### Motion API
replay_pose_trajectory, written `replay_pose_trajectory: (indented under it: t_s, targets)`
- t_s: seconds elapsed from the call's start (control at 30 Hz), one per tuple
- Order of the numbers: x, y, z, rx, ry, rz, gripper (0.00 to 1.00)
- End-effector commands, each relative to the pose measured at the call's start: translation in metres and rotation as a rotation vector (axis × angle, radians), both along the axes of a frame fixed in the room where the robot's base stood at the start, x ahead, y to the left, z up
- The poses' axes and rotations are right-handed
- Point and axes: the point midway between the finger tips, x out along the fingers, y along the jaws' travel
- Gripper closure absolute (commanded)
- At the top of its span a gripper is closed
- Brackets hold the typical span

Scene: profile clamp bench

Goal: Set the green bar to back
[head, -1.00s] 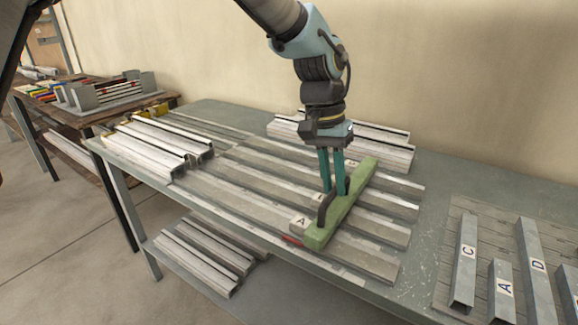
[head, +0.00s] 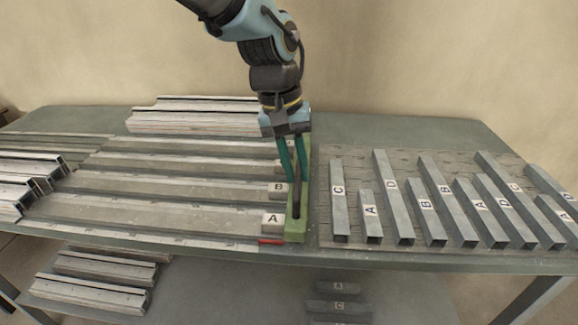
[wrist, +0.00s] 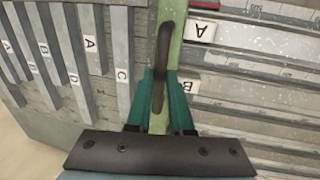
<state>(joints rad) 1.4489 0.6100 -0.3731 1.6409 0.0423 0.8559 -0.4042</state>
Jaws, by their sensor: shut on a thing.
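The green bar (head: 296,228) lies across the right ends of the long grey rails in the head view, running from front to back. It has a dark arched handle (wrist: 160,60) on top. My gripper (head: 296,178) points down with its teal fingers shut on this handle. In the wrist view the green bar (wrist: 176,45) runs up the picture between the fingers, and my gripper (wrist: 166,100) covers part of it. I cannot tell whether the bar touches the rails.
Rails labelled A (head: 272,222) and B (head: 279,190) lie left of the bar, with a red mark (head: 270,241) at the front. Several lettered profiles (head: 400,205) lie on a board at the right. Stacked profiles (head: 195,115) lie at the back, others (head: 25,185) at the left.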

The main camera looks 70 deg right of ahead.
Motion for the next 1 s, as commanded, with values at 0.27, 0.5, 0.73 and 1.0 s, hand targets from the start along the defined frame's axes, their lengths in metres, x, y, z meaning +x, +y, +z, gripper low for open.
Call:
replay_pose_trajectory:
  t_s: [0.27,0.5,0.73,1.0]
  targets:
    - [-0.007,-0.002,0.002,-0.01,0.011,-0.004,0.74]
    - [-0.005,-0.002,0.001,-0.007,0.008,-0.003,0.5]
    - [-0.003,-0.001,0.002,-0.006,0.006,-0.002,0.5]
    - [0.004,-0.001,0.035,-0.01,0.006,0.001,0.5]
